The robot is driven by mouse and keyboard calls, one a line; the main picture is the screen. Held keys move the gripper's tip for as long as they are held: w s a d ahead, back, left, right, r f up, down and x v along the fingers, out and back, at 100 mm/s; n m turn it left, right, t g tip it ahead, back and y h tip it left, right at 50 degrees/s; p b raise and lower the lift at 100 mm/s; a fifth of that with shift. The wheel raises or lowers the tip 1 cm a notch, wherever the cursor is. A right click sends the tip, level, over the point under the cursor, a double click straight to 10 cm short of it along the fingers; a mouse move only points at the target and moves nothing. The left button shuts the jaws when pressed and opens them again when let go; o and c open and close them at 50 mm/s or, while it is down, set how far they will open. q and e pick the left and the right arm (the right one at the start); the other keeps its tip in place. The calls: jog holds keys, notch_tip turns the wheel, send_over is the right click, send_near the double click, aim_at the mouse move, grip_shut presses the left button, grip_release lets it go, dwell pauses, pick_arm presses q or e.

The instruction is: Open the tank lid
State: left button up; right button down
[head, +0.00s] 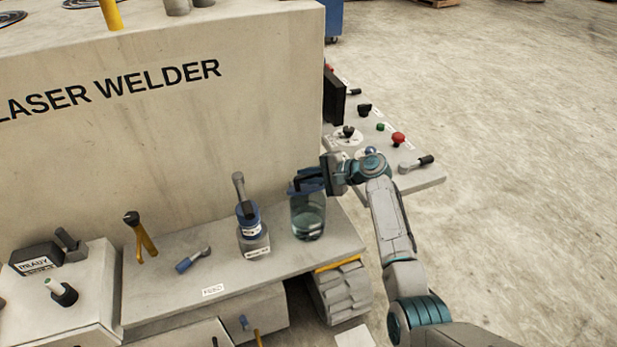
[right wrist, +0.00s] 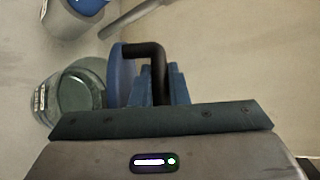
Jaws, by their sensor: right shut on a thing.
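The glass tank (head: 308,222) stands near the right end of the grey bench, with clear liquid inside. Its blue lid (head: 303,188) is at the tank's top, partly covered by my right gripper (head: 311,179). In the right wrist view the lid (right wrist: 120,76) shows nearly edge-on, with a bent black handle (right wrist: 152,48). My right gripper's fingers (right wrist: 160,85) are shut on this handle. The tank (right wrist: 75,98) shows to the lid's left in that view. I cannot tell whether lid and tank touch. My left gripper is not in view.
A blue and grey bottle-like device (head: 250,230) stands close left of the tank. A blue-handled tool (head: 192,260) lies further left. The laser welder body (head: 170,130) rises behind. A control panel (head: 425,178) with knobs stands right, near my right arm.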

jog(key=c, duration=1.7)
grip_release()
jog(key=b+v, duration=0.3)
jog(key=v, duration=0.7)
jog(key=shift+d+r, duration=0.15)
jog(key=shift+d, duration=0.15)
jog(key=shift+s, duration=0.15)
